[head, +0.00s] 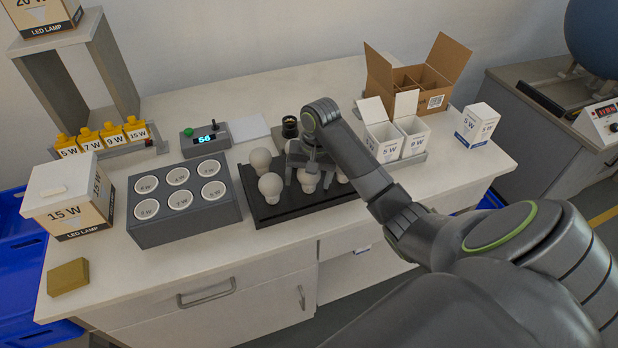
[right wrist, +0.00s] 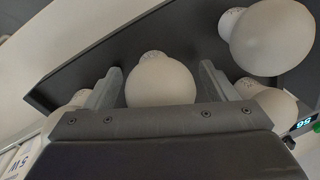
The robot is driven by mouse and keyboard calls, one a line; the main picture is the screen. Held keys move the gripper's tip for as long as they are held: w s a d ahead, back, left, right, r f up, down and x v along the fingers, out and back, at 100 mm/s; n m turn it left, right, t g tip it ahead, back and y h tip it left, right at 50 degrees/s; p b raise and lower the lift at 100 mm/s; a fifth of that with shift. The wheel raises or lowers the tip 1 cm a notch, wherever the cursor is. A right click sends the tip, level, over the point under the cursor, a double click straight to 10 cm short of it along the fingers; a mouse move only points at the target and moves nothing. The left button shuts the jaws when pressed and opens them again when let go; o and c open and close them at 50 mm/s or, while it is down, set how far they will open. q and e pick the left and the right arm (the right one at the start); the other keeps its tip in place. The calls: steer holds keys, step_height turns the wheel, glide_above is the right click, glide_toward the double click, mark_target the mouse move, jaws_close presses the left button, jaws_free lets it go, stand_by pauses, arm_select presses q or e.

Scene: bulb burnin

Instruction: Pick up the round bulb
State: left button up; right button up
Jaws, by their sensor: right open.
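Several white round bulbs stand on a black tray (head: 264,214) in the middle of the table. One bulb (right wrist: 160,80) lies between the two fingers of my right gripper (right wrist: 160,90) in the right wrist view, with a gap on either side. In the head view that bulb (head: 308,181) is partly hidden by my right gripper (head: 309,178). My right gripper is open and low over the tray. Other bulbs (head: 270,186) (right wrist: 272,38) stand beside it; one also shows at the back left (head: 260,160). My left gripper is not in view.
A grey block (head: 190,228) with several labelled round sockets stands left of the tray. Behind it is a small box with a lit display (head: 205,138). Small open cartons (head: 383,140) and a cardboard box (head: 440,75) stand to the right. A 15 W box (head: 65,205) is at the left.

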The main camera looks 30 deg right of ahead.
steer(key=c, duration=1.1)
steer(key=shift+o, duration=0.2)
steer(key=shift+r, duration=0.1)
